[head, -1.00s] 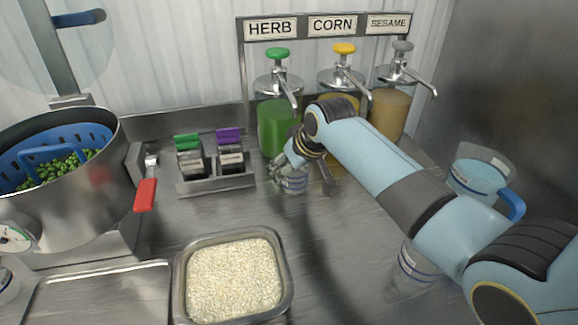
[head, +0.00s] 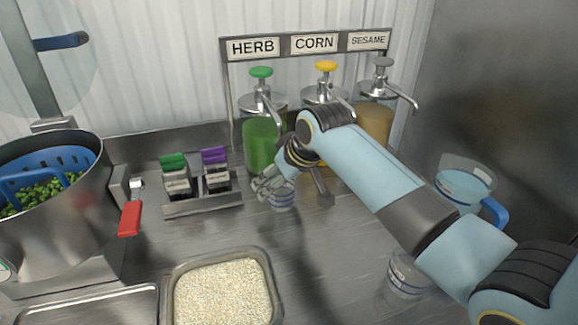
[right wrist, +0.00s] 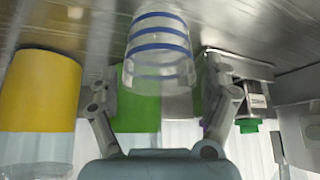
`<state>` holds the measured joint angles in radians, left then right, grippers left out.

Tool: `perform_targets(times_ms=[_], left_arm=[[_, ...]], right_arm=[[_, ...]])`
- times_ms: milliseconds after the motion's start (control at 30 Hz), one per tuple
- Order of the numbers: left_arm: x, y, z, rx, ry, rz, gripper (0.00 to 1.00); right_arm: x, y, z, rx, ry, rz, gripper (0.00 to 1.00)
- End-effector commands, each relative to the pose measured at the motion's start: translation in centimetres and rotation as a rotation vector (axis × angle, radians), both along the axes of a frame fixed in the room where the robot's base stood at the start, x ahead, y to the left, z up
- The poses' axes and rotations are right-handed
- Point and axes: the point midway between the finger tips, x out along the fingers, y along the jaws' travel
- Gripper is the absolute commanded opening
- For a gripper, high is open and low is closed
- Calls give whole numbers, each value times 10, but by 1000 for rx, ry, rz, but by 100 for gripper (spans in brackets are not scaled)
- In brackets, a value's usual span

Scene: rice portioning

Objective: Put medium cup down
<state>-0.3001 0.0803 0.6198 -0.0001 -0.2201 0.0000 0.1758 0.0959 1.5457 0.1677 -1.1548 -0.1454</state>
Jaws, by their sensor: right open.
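The clear cup with blue stripes (head: 284,199) stands on the steel counter in front of the pump dispensers. It also fills the upper middle of the right wrist view (right wrist: 160,42). My right gripper (head: 272,186) is at the cup, its fingers open on either side of it; the spread fingers show in the right wrist view (right wrist: 163,82). The fingers hide part of the cup in the head view. My left gripper is not in view.
Green herb (head: 260,146), corn (head: 326,92) and sesame (head: 375,118) dispensers stand behind. A small rack (head: 203,205) is left of the cup, a rice tray (head: 268,262) in front. Another striped cup (head: 405,278) and a clear pitcher (head: 462,187) are at right.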

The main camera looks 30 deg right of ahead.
Motion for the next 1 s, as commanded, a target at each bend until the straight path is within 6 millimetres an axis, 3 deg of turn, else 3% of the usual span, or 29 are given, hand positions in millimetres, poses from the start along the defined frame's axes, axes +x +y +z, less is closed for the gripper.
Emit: perform_targets(times_ms=[200, 400, 1000], left_arm=[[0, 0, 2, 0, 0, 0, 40], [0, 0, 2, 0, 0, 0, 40], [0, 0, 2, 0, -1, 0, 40]], right_arm=[[-27, -4, 43, -2, -2, 1, 82], [-42, -5, 66, 0, -1, 0, 82], [-46, -5, 72, 0, 0, 0, 82]])
